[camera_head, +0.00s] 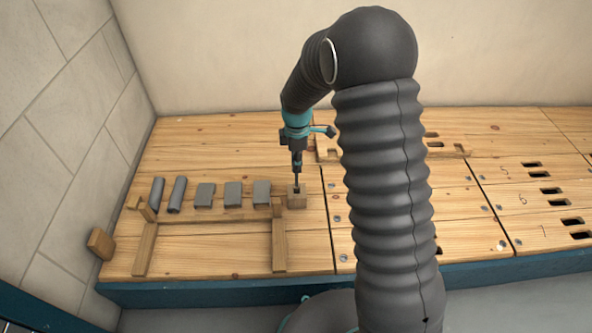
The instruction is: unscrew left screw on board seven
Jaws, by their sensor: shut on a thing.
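My gripper (297,159) points straight down over the left part of the wooden bench and is shut on a thin dark tool, which looks like a screwdriver (297,181). The tool is upright, and its lower end meets a small wooden block with a dark hole (297,201). Whether the tip is inside the hole or just above it, I cannot tell. Board seven (525,240), marked 7, lies at the front right, far from my gripper. A small round screw head (501,245) shows at its left. My arm hides the boards in the middle.
A wooden block (101,243) sits by the tiled wall. Boards 5 and 6 (505,199) lie behind board seven, with dark slots at their right.

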